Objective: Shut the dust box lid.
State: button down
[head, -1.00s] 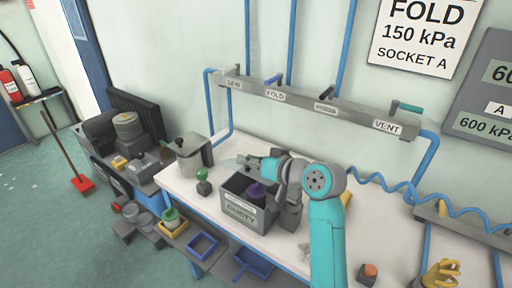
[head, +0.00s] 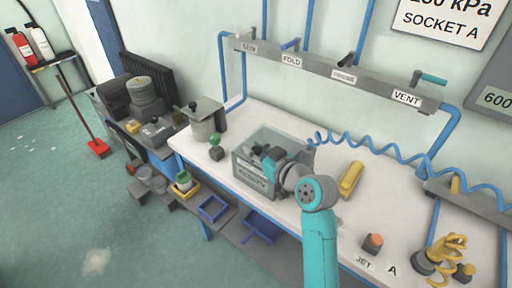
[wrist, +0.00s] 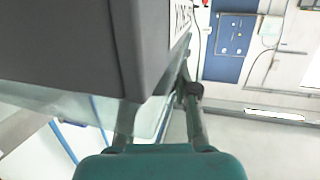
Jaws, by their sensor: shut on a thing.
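The dust box (head: 256,184) is a grey box with a label on its front, standing on the white bench. Its pale see-through lid (head: 290,143) shows across the top; whether it sits flush is unclear. My gripper (head: 262,158) is at the box's top front and hides part of the rim. In the wrist view the grey box wall (wrist: 80,45) fills the upper left. A see-through panel, seemingly the lid (wrist: 150,120), lies between the fingers of my gripper (wrist: 162,108), which is shut on it.
A grey pot (head: 207,122) and a green-topped knob (head: 215,146) stand left of the box. A yellow object (head: 350,179) and an orange button (head: 373,242) lie to the right. A valve rail (head: 340,75) runs behind, with a blue coiled hose (head: 385,153).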

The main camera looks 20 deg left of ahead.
jog(key=shift+f, duration=0.2)
jog(key=c, duration=0.9)
grip_release()
jog(key=shift+o, duration=0.2)
jog(key=shift+r, duration=0.1)
jog(key=v, duration=1.2)
